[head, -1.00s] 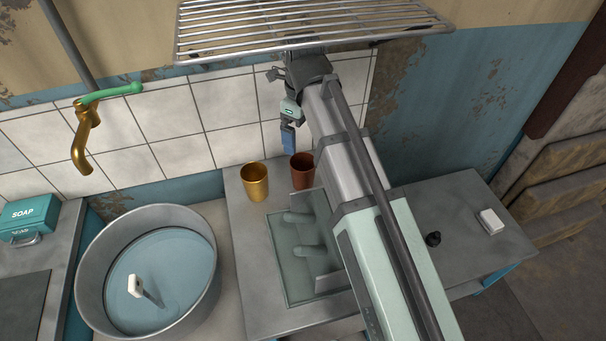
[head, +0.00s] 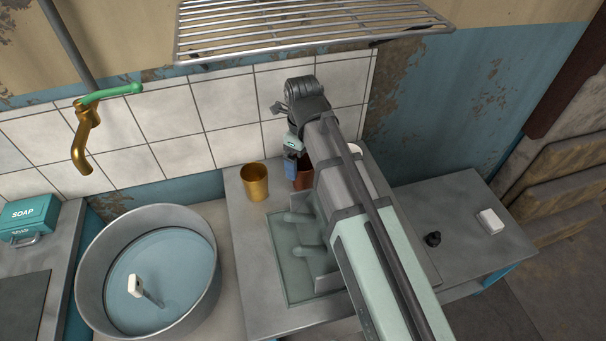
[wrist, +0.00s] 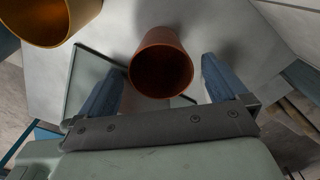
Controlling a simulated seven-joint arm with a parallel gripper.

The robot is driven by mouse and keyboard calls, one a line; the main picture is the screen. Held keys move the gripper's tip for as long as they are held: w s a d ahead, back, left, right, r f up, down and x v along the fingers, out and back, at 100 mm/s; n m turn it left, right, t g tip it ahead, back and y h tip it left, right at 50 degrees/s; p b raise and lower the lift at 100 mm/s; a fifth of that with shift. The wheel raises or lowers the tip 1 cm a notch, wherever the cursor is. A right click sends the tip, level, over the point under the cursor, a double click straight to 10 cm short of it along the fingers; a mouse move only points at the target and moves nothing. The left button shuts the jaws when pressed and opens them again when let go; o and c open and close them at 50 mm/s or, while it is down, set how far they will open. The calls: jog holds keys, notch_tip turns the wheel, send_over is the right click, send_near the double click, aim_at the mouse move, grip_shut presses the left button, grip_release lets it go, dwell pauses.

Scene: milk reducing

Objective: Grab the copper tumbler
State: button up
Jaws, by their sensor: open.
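The copper tumbler (head: 303,180) is a reddish-brown cup standing upright on the counter, partly hidden behind my gripper and arm in the head view. In the wrist view, the copper tumbler (wrist: 161,62) shows its open mouth between and ahead of my two blue fingers. My gripper (wrist: 158,82) is open and empty, with a finger on each side of the tumbler and gaps between. In the head view, my gripper (head: 291,165) is just above and at the tumbler's left edge, pointing down. Whether the fingertips reach below the rim is unclear.
A brass-coloured tumbler (head: 254,184) stands left of the copper one; it also shows in the wrist view (wrist: 48,18). A rack with upright pegs (head: 297,262) sits in front. A wire shelf (head: 310,28) hangs above. A white cup (head: 355,149) stands behind my arm.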

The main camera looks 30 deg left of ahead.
aim_at(303, 167)
jog(key=shift+f, duration=1.95)
jog(key=c, duration=1.1)
